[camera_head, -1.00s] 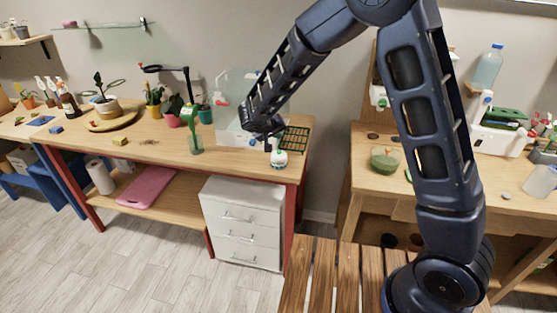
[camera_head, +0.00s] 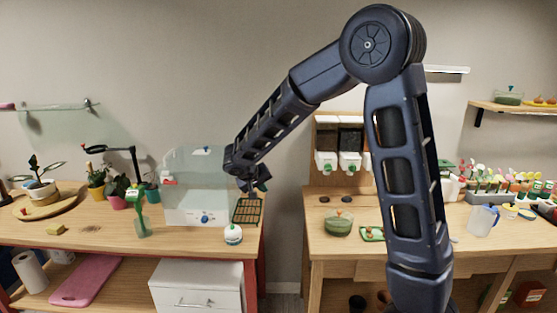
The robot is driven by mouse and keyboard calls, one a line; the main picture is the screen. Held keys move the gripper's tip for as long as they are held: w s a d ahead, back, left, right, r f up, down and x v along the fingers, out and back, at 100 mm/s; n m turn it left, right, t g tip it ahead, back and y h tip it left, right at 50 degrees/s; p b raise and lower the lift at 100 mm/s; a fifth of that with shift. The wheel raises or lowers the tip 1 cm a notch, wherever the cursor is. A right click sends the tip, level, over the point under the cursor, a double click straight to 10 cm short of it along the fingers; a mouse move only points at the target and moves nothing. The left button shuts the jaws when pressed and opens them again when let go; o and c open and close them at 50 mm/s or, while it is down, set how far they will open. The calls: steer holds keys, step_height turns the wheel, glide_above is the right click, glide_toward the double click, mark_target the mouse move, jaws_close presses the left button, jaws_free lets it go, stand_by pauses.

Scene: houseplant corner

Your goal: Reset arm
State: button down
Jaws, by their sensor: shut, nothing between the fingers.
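My gripper (camera_head: 254,187) hangs at the end of my dark blue arm, near the right end of the left wooden table (camera_head: 100,236). It is small in the view, and its fingers are shut with nothing held. It shows in front of the right side of a clear box with a white base (camera_head: 190,215) and above a dark green grid tray (camera_head: 247,211). A small white round container with a green top (camera_head: 233,235) stands below it on the table, apart from it.
A green bottle-like tool (camera_head: 139,215) and potted plants (camera_head: 118,192) stand left of the box. A gap separates the left table from the right table (camera_head: 320,228), which holds a green bowl (camera_head: 339,223), dispensers (camera_head: 349,162) and a jug (camera_head: 482,220). White drawers (camera_head: 196,286) stand below.

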steer(key=s+d+r+m+g, duration=0.1)
steer(key=s+d+r, duration=0.15)
steer(key=d, duration=0.55)
steer(key=s+d+r+m+g, duration=0.15)
steer(key=d+r, duration=0.25)
steer(key=d, duration=0.4)
steer(key=s+d+r+g, duration=0.1)
steer(key=s+d+r, duration=0.2)
steer(key=d, duration=0.5)
steer(key=s+d+r+y, duration=0.1)
steer(key=s+d+y, duration=0.1)
steer(key=s+d, duration=0.4)
steer(key=s+d+r+m+t+y, duration=0.1)
steer(key=s+d, duration=0.5)
steer(key=s, duration=0.5)
steer(key=shift+s+r+y, duration=0.25)
steer(key=shift+r+y, duration=0.05)
steer(key=shift+y, duration=0.1)
